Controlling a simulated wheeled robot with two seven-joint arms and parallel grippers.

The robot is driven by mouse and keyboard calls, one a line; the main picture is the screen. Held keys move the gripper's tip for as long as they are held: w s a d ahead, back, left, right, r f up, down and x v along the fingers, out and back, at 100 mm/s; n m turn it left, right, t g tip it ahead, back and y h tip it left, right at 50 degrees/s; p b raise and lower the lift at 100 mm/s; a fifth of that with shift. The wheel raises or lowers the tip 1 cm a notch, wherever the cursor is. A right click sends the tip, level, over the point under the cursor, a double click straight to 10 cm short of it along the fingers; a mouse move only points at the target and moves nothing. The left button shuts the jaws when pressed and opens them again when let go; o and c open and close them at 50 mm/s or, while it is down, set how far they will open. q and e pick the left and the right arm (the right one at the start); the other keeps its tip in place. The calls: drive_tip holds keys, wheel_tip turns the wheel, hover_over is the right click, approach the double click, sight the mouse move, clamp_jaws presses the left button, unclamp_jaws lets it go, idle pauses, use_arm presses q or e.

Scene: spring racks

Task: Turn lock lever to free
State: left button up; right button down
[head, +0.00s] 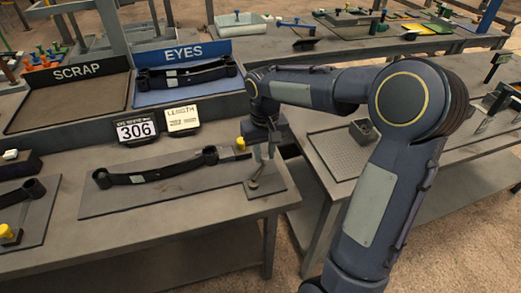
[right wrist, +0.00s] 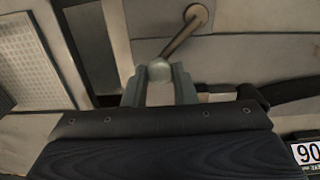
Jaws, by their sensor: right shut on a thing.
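The lock lever shows in the right wrist view as a bare rod (right wrist: 182,38) running from a round pivot (right wrist: 197,15) to a pale round knob (right wrist: 160,70). My right gripper (right wrist: 160,85) is shut on that knob. In the head view my right gripper (head: 262,152) points down over the right end of the table plate, and the lever's round base (head: 253,183) shows below it. A dark leaf spring (head: 155,172) with an eye at each end lies on the plate, left of the gripper. My left gripper is out of view.
A yellow knob (head: 240,144) stands by the spring's right eye. Behind are the SCRAP tray (head: 70,125), the blue EYES tray (head: 190,99) holding another spring, and a 306 sign (head: 137,130). Another table (head: 335,165) stands to the right across a gap.

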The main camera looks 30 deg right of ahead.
drive_tip(key=s+m, duration=0.1)
drive_tip(key=m, duration=0.1)
drive_tip(key=s+d+m, duration=0.1)
drive_tip(key=m, duration=0.1)
drive_tip(key=shift+s+m, duration=0.25)
drive_tip(key=shift+m, duration=0.05)
drive_tip(key=shift+s+a+m, duration=0.1)
drive_tip(key=shift+s+m, duration=0.55)
drive_tip(key=shift+m, duration=0.55)
drive_tip(key=shift+s+m, duration=0.65)
drive_tip(key=shift+m, duration=0.55)
drive_tip(key=c, duration=1.2)
unclamp_jaws()
drive_tip(key=shift+o, duration=0.2)
wheel_tip(320, 180, up, 8)
drive_tip(key=shift+p, duration=0.4)
drive_tip(key=shift+f, duration=0.1)
